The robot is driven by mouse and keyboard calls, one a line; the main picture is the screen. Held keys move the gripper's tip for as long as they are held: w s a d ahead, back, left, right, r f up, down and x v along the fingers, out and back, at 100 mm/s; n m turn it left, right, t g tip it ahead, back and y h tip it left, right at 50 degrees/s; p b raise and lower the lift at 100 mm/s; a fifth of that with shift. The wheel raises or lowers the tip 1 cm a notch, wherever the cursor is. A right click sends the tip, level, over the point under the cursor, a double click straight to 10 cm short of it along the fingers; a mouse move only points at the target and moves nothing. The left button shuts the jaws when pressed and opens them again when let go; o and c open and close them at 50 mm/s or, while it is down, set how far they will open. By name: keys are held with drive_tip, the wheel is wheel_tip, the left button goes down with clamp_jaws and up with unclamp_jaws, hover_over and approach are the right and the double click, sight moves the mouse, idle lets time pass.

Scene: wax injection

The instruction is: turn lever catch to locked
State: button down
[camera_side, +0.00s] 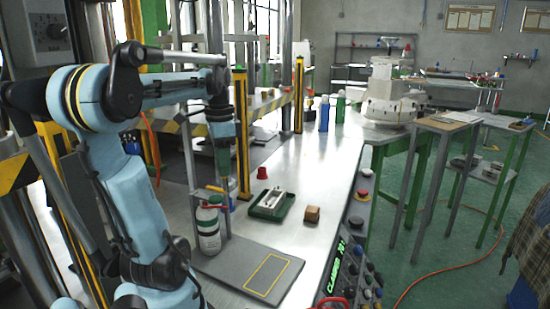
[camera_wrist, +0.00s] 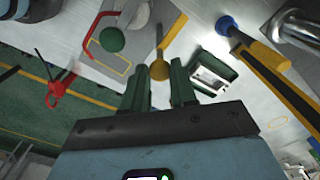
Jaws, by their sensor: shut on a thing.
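A lever with a round yellow knob (camera_wrist: 160,70) and a thin stem shows in the wrist view; I take it for the lever catch. My gripper (camera_wrist: 160,88) has its green fingers on either side of this knob, shut on it. The knob is hard to make out there, and the lever's pivot and lock mark cannot be read.
A green tray (camera_side: 257,210) with a pale part, a wooden block (camera_side: 312,214) and a red cup (camera_side: 262,173) stand on the bench. A yellow-black post (camera_side: 241,135) rises close to my gripper. A control panel (camera_side: 352,260) lines the front edge.

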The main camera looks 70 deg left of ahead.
drive_tip(key=n, duration=0.8)
drive_tip(key=shift+n, duration=0.3)
drive_tip(key=n, duration=0.4)
drive_tip(key=shift+n, duration=2.3)
drive_tip(key=c, duration=0.9)
unclamp_jaws()
